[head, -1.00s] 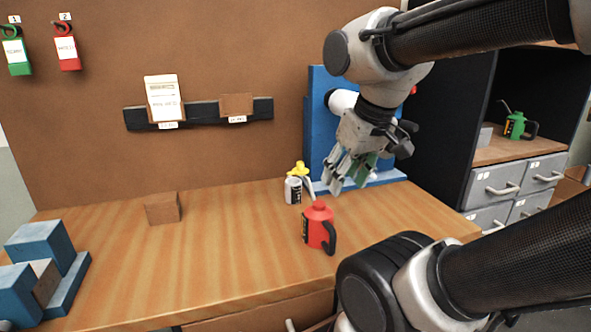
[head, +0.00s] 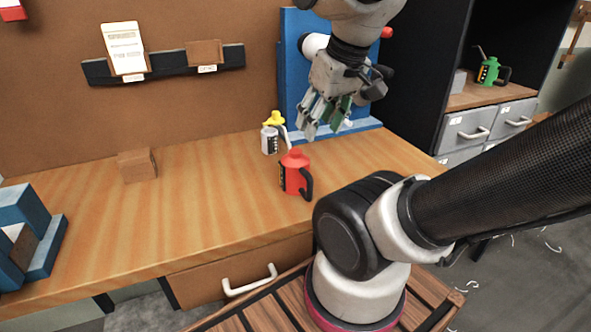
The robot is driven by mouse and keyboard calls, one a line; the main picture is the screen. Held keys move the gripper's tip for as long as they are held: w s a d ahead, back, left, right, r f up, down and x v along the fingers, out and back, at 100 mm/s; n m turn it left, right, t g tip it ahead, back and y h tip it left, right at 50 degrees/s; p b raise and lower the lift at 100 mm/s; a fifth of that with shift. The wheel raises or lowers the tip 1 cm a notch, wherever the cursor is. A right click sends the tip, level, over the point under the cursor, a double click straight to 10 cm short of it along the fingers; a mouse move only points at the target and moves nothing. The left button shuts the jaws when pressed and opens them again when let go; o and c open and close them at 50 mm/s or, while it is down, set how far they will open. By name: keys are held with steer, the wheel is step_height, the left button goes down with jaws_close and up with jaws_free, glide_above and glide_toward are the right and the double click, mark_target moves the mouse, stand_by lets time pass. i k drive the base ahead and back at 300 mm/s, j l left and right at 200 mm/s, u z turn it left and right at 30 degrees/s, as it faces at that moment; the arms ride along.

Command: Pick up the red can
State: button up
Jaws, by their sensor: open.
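The red can (head: 294,174) stands upright on the wooden table (head: 190,215), right of its middle. It has a red cap, a dark label on its left side and a black handle on its right. My gripper (head: 320,130) hangs above the table behind and to the right of the can, apart from it. Its fingers point down and are open, with nothing seen between them.
A white bottle with a yellow top (head: 269,138) stands just behind the can. A brown block (head: 137,165) sits left on the table, and blue blocks (head: 35,235) are at the left edge. A blue stand (head: 292,60) is behind my gripper. The table's middle is clear.

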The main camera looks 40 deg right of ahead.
mark_target(296, 179)
steer(key=k+j+z, duration=0.5)
steer(key=j, duration=0.15)
steer(key=k+j+z, duration=0.5)
steer(key=k+l, duration=0.05)
steer(key=k, duration=0.05)
